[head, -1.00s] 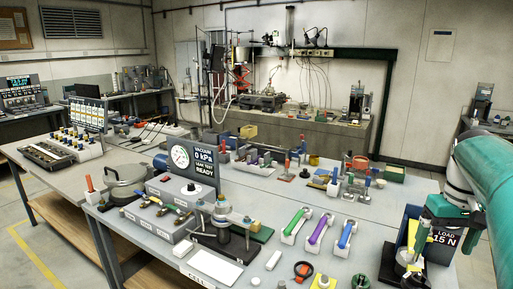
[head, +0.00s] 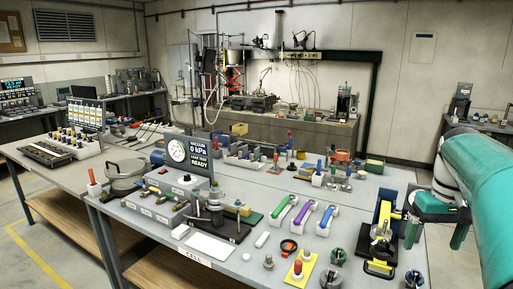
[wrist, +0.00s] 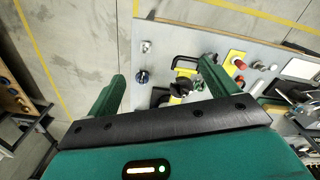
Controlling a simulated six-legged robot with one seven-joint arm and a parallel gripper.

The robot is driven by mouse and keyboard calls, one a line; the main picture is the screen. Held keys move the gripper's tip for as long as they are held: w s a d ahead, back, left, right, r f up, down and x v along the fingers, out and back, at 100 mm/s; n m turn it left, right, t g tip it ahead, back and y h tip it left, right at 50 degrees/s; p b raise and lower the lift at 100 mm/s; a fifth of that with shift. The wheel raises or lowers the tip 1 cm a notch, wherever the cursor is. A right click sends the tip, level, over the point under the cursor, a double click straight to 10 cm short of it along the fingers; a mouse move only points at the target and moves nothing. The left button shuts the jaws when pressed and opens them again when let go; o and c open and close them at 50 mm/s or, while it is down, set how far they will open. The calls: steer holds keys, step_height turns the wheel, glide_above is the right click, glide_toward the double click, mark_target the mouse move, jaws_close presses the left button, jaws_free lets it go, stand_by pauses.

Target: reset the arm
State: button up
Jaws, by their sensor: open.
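My gripper (head: 436,238) is at the right of the head view, at the end of my teal arm. Its two green fingers are spread apart with nothing between them. It is right of a yellow and black fixture (head: 383,222) on the bench, apart from it in the picture. In the wrist view my gripper (wrist: 162,72) points down toward the bench edge and the floor. The fixture's yellow and black parts (wrist: 178,88) show beyond and between the fingers, with a gap I cannot measure.
The grey bench (head: 215,268) is crowded. A vacuum display (head: 198,153) reads 0 kPa and READY. Green, purple and blue handled tools (head: 304,215) lie in white holders. A yellow plate with a red knob (head: 298,270) is near the front. Open floor (wrist: 75,30) lies beyond the bench edge.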

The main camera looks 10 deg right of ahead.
steer(key=s+a+f+n+t, duration=0.1)
steer(key=a, duration=0.7)
steer(key=s+a+f+t, duration=0.1)
steer(key=s+a, duration=0.1)
steer(key=a, duration=0.6)
steer(key=s+a+f+t, duration=0.1)
steer(key=s+a+f, duration=0.2)
steer(key=a, duration=0.2)
steer(key=s+a+f+n+t, duration=0.1)
steer(key=s+a+f+t, duration=0.1)
steer(key=s+a+f, duration=0.1)
steer(key=s+a, duration=0.1)
steer(key=a, duration=0.1)
steer(key=shift+s+a, duration=0.2)
steer(key=shift+a, duration=0.2)
